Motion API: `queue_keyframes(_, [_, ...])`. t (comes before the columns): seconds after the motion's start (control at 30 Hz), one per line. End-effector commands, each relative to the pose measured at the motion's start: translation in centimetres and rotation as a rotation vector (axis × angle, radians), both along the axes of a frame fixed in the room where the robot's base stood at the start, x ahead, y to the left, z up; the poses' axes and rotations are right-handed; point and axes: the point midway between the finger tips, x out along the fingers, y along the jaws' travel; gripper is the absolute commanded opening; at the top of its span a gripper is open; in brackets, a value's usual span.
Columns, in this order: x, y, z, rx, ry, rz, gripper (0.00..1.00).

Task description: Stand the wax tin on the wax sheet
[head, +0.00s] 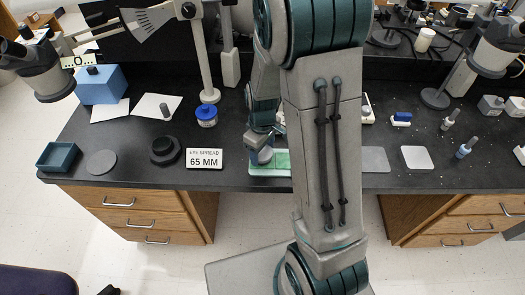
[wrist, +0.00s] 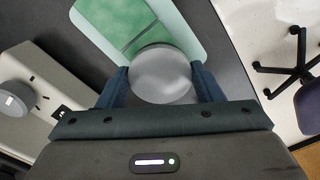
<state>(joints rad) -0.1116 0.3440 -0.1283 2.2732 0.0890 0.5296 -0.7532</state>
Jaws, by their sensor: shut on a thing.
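My gripper (wrist: 161,84) is shut on a round grey tin (wrist: 163,74), the wax tin, with one blue finger on each side of it. In the head view the tin (head: 264,157) is upright or nearly so, at the left part of a green sheet (head: 283,160). The green sheet, which looks like the wax sheet, lies on a pale rounded board (wrist: 88,16) and also shows beyond the tin in the wrist view (wrist: 125,22). The tin covers part of the green. I cannot tell whether its underside touches the sheet.
An "EYE SPREAD 65 MM" sign (head: 204,159) stands left of the board, near a black round piece (head: 165,150) and a blue-lidded jar (head: 206,116). A grey plate (head: 375,159) and a white pad (head: 417,157) lie to the right. The bench front edge is close.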

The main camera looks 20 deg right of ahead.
Motion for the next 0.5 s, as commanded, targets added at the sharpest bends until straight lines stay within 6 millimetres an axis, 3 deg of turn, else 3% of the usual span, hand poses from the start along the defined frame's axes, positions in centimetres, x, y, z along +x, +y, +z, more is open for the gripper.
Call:
queue_keyframes(0.1, [0.0,0.0,-1.0,-0.001,0.001,0.001,0.35])
queue_keyframes(0.5, [0.0,0.0,-1.6,0.000,-0.001,0.001,0.35])
